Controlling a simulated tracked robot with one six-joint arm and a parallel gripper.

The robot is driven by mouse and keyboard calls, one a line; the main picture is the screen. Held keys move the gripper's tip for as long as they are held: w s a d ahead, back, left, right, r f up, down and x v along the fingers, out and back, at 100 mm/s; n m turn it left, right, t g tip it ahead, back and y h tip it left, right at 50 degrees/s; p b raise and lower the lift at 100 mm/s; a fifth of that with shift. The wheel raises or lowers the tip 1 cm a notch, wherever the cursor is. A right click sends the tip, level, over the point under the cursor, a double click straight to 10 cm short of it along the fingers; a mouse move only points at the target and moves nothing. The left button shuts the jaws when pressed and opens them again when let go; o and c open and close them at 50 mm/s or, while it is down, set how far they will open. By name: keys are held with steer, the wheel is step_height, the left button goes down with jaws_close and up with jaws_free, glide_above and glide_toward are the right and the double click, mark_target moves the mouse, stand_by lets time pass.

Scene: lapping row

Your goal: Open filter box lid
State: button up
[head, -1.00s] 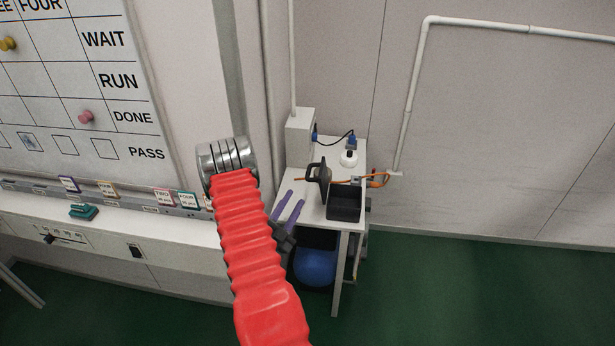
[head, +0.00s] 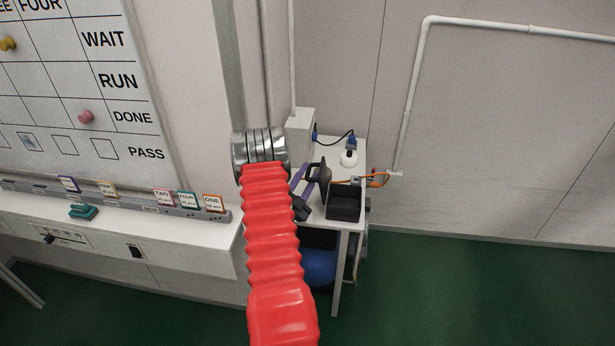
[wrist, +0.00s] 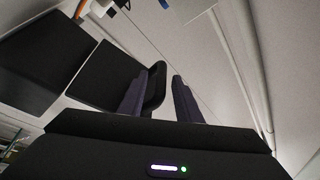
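The black filter box (head: 344,205) stands on the small white table, open at the top. Its black lid (head: 322,178) stands up at the box's left edge. In the wrist view the box (wrist: 38,65) and lid (wrist: 103,82) are on the left, with the dark loop handle (wrist: 156,86) at the lid's right. My gripper (head: 305,180) has two purple fingers, spread apart, left of the lid. In the wrist view my gripper's fingers (wrist: 158,98) appear either side of part of the handle, the left one overlapping it. Contact cannot be told.
The white table (head: 352,228) also bears a white round item (head: 348,158) and an orange cable (head: 376,180) at the back. A grey wall box (head: 300,130) stands behind. A blue ball-like object (head: 320,268) is below. Green floor at right is free.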

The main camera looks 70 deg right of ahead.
steer(key=shift+c, duration=0.2)
jaws_close()
stand_by(0.4)
